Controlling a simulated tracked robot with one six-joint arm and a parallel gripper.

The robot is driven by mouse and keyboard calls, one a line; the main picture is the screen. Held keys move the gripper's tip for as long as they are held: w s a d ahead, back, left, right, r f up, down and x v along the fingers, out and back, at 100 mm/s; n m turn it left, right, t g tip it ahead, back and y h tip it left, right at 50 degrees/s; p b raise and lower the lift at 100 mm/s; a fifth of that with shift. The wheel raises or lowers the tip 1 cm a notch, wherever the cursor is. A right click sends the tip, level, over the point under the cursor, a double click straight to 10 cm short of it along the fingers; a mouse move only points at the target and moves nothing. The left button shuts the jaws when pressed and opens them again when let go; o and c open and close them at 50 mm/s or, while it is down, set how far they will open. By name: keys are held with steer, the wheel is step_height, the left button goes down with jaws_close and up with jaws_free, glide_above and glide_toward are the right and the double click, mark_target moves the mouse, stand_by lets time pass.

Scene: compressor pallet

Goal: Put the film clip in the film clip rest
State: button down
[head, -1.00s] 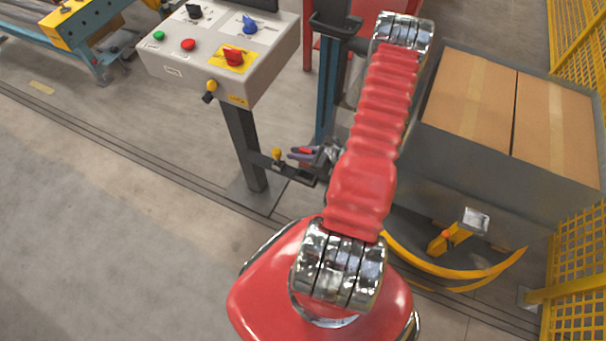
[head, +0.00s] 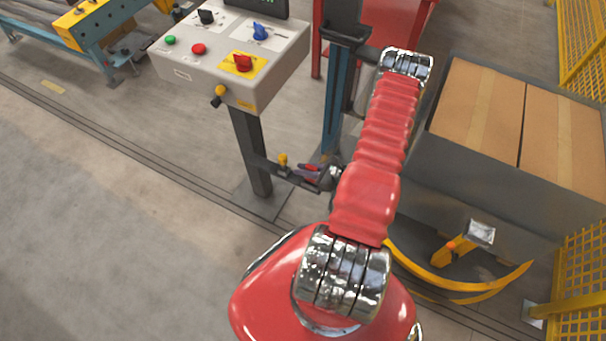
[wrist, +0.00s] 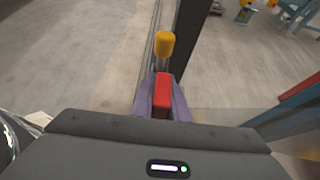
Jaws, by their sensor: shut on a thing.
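The red film clip (wrist: 162,96) is between the purple-grey fingers of my gripper (wrist: 161,101) in the wrist view. In the head view my gripper (head: 313,174) is small, at the lower part of the control post, with a bit of red between its fingers. A dark bracket (head: 270,167) sticks out from the post here, probably the film clip rest. A yellow knob (head: 283,158) stands on it. In the wrist view the knob (wrist: 164,45) is just beyond the clip, in line with it. I cannot tell whether clip and bracket touch.
The control box (head: 232,65) with buttons and a red switch stands above on its dark post (head: 250,150). A grey bin (head: 440,160) with cardboard boxes and a yellow curved rail (head: 450,289) are right of my arm. Open floor lies to the left.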

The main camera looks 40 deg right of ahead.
steer(key=shift+f, duration=1.6)
steer(key=c, duration=1.7)
jaws_free()
steer(key=shift+c, duration=0.2)
steer(key=v, duration=1.2)
